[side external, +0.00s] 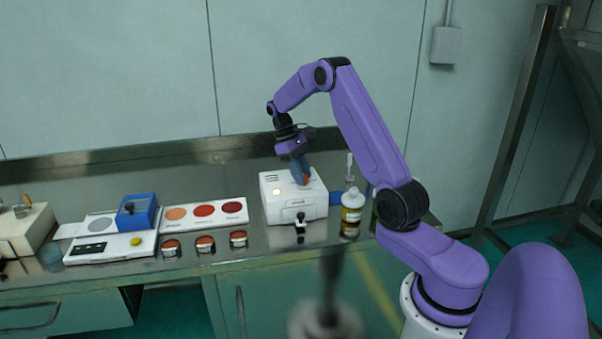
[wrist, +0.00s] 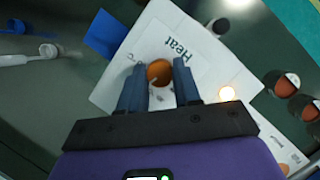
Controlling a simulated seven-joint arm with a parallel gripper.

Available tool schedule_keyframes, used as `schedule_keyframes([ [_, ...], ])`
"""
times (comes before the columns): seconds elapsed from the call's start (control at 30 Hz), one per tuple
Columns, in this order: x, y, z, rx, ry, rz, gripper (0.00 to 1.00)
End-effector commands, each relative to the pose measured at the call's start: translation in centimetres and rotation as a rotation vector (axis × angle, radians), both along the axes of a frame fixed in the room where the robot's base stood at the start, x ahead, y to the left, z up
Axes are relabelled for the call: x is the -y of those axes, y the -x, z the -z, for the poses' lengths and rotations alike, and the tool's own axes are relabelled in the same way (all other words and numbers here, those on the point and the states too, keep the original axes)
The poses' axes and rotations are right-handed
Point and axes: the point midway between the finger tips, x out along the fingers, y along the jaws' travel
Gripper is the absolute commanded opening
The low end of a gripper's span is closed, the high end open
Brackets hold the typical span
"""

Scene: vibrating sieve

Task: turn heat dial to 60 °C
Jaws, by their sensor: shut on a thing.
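The white heater box (side external: 290,210) stands on the steel bench in the side external view. Its top face, marked "Heat" (wrist: 174,50), fills the middle of the wrist view. The orange-brown heat dial (wrist: 160,73) sits on that face, between the two blue-grey fingers of my gripper (wrist: 158,82). My gripper (side external: 301,176) points down onto the box top in the side external view and is shut on the dial. A lit round lamp (wrist: 227,93) glows on the box beside the dial. The dial's scale is too small and partly covered to read its setting.
A bottle with a yellow-brown label (side external: 351,222) stands right of the box. Several small red-topped jars (side external: 204,244) and a white palette with red discs (side external: 204,214) are left of it. A scale (side external: 110,246) and blue box (side external: 137,212) stand farther left.

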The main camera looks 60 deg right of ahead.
Motion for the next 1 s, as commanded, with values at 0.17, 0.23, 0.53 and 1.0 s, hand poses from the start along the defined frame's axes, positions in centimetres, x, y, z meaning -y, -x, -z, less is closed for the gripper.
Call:
schedule_keyframes([
  [0.17, 0.08, -0.05, -0.09, 0.001, 0.000, 0.107, 0.02],
  [0.23, 0.11, -0.04, -0.09, 0.002, 0.000, 0.139, 0.02],
  [0.53, 0.13, -0.02, -0.10, 0.001, 0.000, 0.210, 0.02],
  [1.0, 0.13, -0.02, -0.10, 0.002, 0.000, 0.217, 0.45],
])
